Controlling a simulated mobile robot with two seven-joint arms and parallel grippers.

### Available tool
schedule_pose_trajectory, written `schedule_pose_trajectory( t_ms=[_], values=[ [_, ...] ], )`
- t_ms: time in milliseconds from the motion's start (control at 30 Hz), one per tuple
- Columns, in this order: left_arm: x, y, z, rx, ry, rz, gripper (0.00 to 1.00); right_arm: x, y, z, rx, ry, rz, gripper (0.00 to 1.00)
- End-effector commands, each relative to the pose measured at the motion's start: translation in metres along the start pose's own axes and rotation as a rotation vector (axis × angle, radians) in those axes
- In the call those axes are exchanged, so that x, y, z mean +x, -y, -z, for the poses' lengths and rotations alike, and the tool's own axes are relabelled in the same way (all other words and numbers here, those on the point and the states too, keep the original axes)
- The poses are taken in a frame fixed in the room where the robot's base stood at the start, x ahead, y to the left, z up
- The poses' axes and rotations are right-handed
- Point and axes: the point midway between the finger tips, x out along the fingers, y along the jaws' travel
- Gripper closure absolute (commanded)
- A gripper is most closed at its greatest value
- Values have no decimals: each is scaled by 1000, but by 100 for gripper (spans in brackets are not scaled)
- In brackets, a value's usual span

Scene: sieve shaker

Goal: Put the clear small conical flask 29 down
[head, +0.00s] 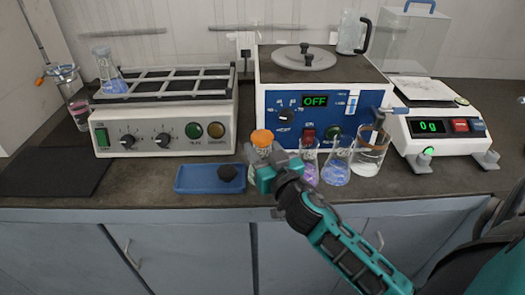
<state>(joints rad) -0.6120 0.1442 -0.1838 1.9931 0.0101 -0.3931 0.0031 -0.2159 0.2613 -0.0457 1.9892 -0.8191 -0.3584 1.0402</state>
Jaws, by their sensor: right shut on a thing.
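My right gripper (262,170) reaches up from the lower right to the bench's front edge and is shut on a clear small glass vessel with an orange cap (262,138). This seems to be the clear small conical flask; no number is readable. The gripper hides most of its body, so I cannot tell whether its base touches the bench. It is just right of a blue tray (205,180). My left gripper is not in view.
A flask with pink liquid (311,174), a flask with blue-violet liquid (337,168) and a beaker (370,155) stand close on the right. Behind is a blue-fronted device (268,112). A shaker (160,135) stands left, a balance (445,145) right. A dark mat (50,172) lies far left.

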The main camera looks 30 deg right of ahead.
Motion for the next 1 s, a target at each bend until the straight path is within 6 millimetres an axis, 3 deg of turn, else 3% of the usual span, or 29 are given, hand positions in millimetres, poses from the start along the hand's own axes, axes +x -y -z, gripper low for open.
schedule_pose_trajectory(
  t_ms=[233,267,500,900,1000],
  values=[
    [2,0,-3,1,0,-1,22,0,0,-4,-1,-2,0,100],
    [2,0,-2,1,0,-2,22,0,0,-4,-1,0,-1,52],
    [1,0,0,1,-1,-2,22,0,0,-3,-1,0,0,29],
    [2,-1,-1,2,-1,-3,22,0,0,-4,-3,0,2,28],
    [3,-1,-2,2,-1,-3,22,-15,1,-5,3,3,1,28]
  ],
)
